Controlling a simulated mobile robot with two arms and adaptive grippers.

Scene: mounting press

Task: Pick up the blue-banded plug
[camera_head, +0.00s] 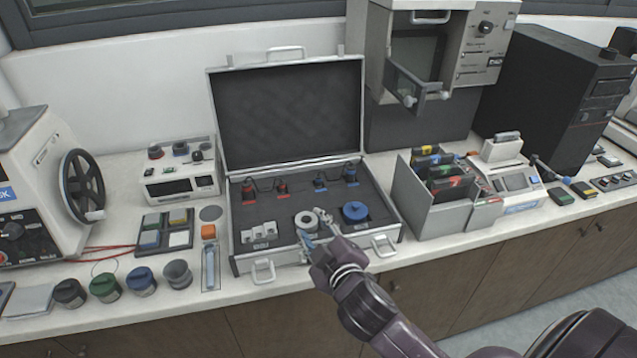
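An open silver case (235,262) with a dark foam inlay stands on the counter. In its back row are two small blue-marked plugs, a left one (320,182) and a right one (350,174), and two red ones (265,189). I cannot tell which is the blue-banded plug. My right gripper (312,226) reaches over the case's front part. Its fingers look spread, beside a white ring (305,220), with a bluish patch near the left finger that I cannot make out. It is in front of the back row and apart from it. My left gripper is not in view.
A blue round spool (355,210) and small white blocks (262,232) lie in the case. An upright grey file box (405,200) stands close on the right. A meter (180,184), colored pads (165,228) and several jars (141,281) stand left.

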